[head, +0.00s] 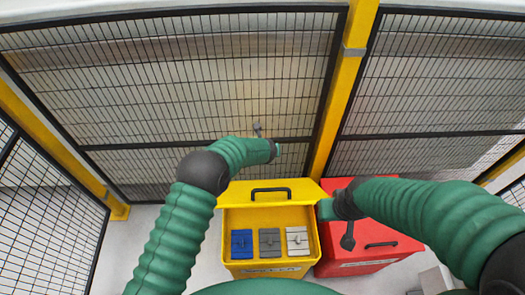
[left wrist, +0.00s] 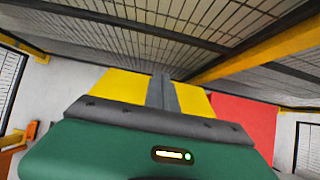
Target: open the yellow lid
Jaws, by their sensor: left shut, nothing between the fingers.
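The yellow lid (head: 236,192) with its black handle (head: 270,190) stands raised at the back of the yellow box (head: 228,221), leaving the box open to view. My left gripper (head: 257,130) is above and behind the lid, in front of the mesh fence, shut and empty. In the left wrist view its grey fingers (left wrist: 162,94) point across a yellow surface (left wrist: 115,86); contact cannot be told. My right arm reaches over the red box, its green hand (head: 325,209) beside the yellow box's right edge.
Inside the yellow box are a blue case (head: 241,244), a dark grey case (head: 269,242) and a light grey case (head: 297,240). A red box (head: 385,262) with a black handle stands close on the right. Mesh fencing (head: 190,90) and yellow posts (head: 345,75) close off the back.

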